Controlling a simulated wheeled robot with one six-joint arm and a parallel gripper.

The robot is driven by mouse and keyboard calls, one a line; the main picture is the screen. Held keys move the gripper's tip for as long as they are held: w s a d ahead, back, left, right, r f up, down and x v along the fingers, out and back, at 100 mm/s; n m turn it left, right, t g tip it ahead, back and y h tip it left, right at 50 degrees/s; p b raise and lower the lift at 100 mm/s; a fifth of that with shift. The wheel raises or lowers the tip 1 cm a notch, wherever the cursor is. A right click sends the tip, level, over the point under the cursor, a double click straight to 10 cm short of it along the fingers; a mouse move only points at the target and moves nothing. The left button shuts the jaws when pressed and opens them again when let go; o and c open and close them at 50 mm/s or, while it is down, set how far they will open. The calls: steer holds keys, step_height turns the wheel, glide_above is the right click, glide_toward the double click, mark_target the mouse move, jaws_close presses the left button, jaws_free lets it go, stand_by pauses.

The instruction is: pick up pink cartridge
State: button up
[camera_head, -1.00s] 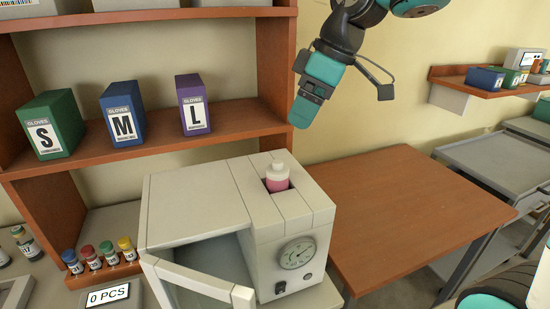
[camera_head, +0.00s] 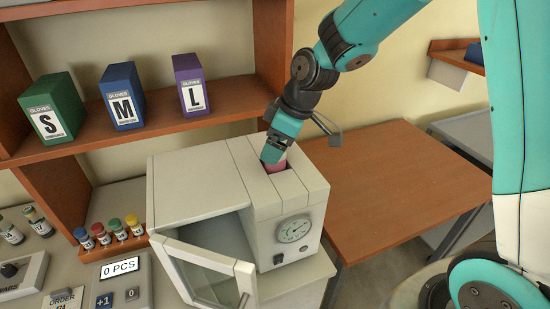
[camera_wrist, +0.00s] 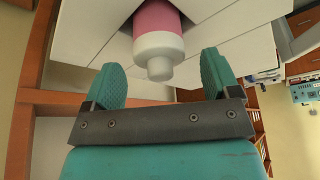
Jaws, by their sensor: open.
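The pink cartridge (camera_wrist: 157,22) has a pink body and a white stepped cap. It sits upright in the square slot on top of the white incubator (camera_head: 205,170). In the head view only a bit of its pink body (camera_head: 275,167) shows below my gripper. My gripper (camera_head: 272,158) is open and right above the slot. In the wrist view the two teal fingers of my gripper (camera_wrist: 162,78) stand apart, with the white cap between and just beyond their tips. Whether a finger touches the cartridge cannot be told.
The incubator's glass door (camera_head: 205,275) hangs open at the front. Several capped vials (camera_head: 110,232) stand to its left by a counter display (camera_head: 119,267). Glove boxes (camera_head: 121,97) stand on the shelf behind. The brown table (camera_head: 390,185) at right is bare.

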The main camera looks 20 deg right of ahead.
steer(key=shift+x, duration=1.3)
steer(key=c, duration=1.1)
steer(key=shift+o, duration=0.2)
steer(key=shift+r, duration=0.1)
